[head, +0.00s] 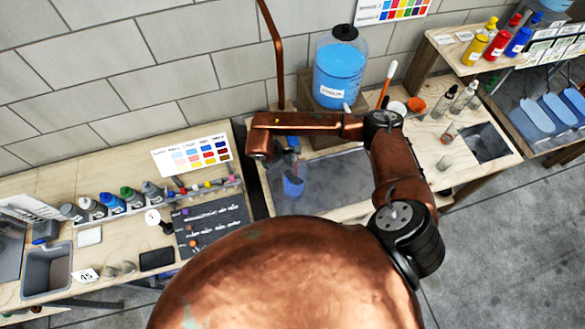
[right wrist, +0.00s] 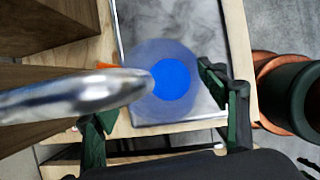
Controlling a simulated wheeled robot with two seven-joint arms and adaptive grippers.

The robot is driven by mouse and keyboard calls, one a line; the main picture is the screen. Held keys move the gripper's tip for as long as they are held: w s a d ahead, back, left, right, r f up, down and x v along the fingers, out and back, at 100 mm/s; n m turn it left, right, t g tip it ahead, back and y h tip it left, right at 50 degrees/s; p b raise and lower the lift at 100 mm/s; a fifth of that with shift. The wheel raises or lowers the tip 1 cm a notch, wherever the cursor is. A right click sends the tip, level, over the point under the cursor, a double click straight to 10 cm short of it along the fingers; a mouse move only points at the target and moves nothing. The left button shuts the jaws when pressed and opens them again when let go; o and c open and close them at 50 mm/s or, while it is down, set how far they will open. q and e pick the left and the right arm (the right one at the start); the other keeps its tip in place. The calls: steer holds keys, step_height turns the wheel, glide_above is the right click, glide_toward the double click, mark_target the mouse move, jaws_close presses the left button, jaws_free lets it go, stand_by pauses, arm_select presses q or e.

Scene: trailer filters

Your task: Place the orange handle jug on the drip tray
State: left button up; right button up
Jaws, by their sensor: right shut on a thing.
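My right gripper (head: 292,160) reaches in over the metal tray (head: 335,180) and is shut on a small jug with blue liquid (head: 293,186). In the right wrist view the jug (right wrist: 143,112) is a clear, round vessel between the dark green fingers of the gripper (right wrist: 168,122), with blue in its middle. A bit of orange (right wrist: 106,66) shows at its left, partly hidden. The tray (right wrist: 190,22) lies beneath and beyond the jug. I cannot tell whether the jug touches it. A shiny metal spout (right wrist: 70,95) crosses over the jug's left side. My left gripper is out of view.
A large blue-filled container (head: 340,72) stands on a wooden stand behind the tray. Bottles and cups (head: 450,105) stand on the bench to the right. A left bench holds several paint bottles (head: 112,203), a dark board (head: 212,225) and a grey basin (head: 47,270).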

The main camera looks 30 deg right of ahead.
steer(key=shift+w, duration=0.15)
steer(key=o, duration=1.8)
steer(key=shift+o, duration=0.2)
steer(key=b+v, duration=0.1)
steer(key=v, duration=1.1)
